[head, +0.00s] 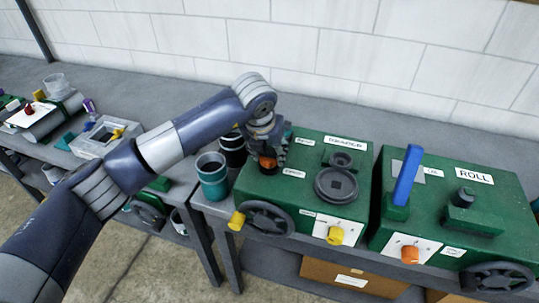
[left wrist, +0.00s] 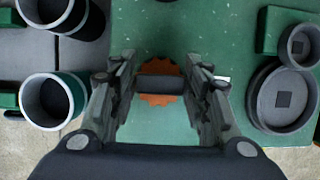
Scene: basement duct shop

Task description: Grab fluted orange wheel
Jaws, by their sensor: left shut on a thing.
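The fluted orange wheel (head: 268,163) sits on top of the green machine box (head: 310,213), near its back left corner. In the left wrist view the orange wheel (left wrist: 160,99) shows its toothed rim, with a dark bar across its middle. My left gripper (head: 270,152) reaches down over the wheel from above and is shut on it, one finger on each side. The fingers hide part of the wheel in the head view. My right gripper is not in view.
A teal cup (head: 212,182) and a dark cup (head: 233,148) stand just left of the box. A round dark plate (head: 336,185) lies on the box top to the right. A second green box (head: 470,215) with a blue lever (head: 407,175) stands farther right.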

